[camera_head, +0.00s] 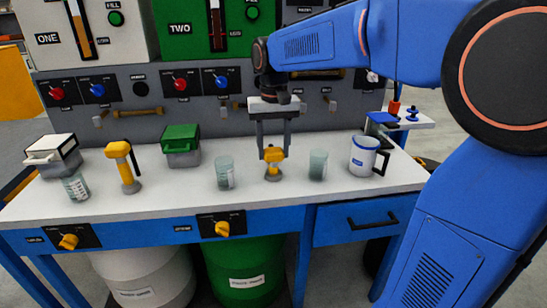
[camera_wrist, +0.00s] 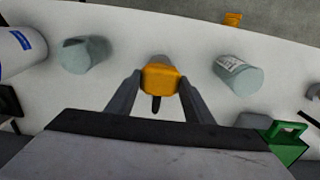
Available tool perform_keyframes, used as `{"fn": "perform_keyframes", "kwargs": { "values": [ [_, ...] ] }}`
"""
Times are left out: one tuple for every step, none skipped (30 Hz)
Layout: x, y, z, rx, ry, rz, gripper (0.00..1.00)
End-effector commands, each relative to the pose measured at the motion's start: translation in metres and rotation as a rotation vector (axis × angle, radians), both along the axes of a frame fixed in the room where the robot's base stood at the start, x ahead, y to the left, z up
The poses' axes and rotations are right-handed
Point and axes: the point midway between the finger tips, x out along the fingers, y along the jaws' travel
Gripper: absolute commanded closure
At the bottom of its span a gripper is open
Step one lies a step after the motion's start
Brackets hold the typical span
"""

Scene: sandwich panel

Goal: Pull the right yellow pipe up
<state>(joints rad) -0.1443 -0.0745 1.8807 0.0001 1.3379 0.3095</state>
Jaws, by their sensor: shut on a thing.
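The right yellow pipe (camera_head: 273,165) stands on a grey round base on the white counter, between two glass beakers. Its yellow head sits low, close to its base. It also shows in the wrist view (camera_wrist: 160,78), with a dark part below its head. My gripper (camera_head: 273,154) points straight down with one finger on each side of the yellow head, shut on it. In the wrist view, the fingers (camera_wrist: 160,80) flank the head closely. The left yellow pipe (camera_head: 119,150) stands taller on its own base, to the left.
A beaker (camera_head: 224,173) stands left of the right pipe and another (camera_head: 318,165) stands right of it. A white mug (camera_head: 363,157) is farther right. A green box (camera_head: 181,145), a white box (camera_head: 52,155) and a labelled beaker (camera_head: 76,187) stand left. The grey control panel rises behind.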

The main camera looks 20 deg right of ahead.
Motion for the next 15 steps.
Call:
{"fn": "perform_keyframes", "kwargs": {
  "values": [
    [0.002,0.000,0.015,0.001,-0.009,0.000,0.93],
    [0.002,0.000,0.022,0.001,-0.009,0.000,0.93],
    [0.002,0.000,0.031,0.000,-0.009,0.000,0.93],
    [0.002,0.000,0.037,0.001,-0.008,0.000,0.93],
    [0.002,0.000,0.042,0.001,-0.008,0.000,0.93],
    [0.001,0.000,0.048,0.001,-0.007,0.000,0.93],
    [0.001,0.000,0.051,0.001,-0.007,0.000,0.93],
    [0.001,0.000,0.054,0.001,-0.006,0.000,0.93],
    [0.001,0.000,0.056,0.001,-0.005,0.000,0.94],
    [0.001,0.000,0.058,0.000,-0.005,0.000,0.94],
    [0.000,0.000,0.058,0.000,-0.005,0.000,0.93],
    [0.000,0.000,0.059,0.000,-0.005,0.000,0.94],
    [0.000,0.000,0.059,0.000,-0.006,0.000,0.94],
    [0.000,0.000,0.059,0.001,-0.006,0.000,0.94],
    [0.000,0.000,0.059,0.001,-0.007,0.000,0.93]
  ]
}}
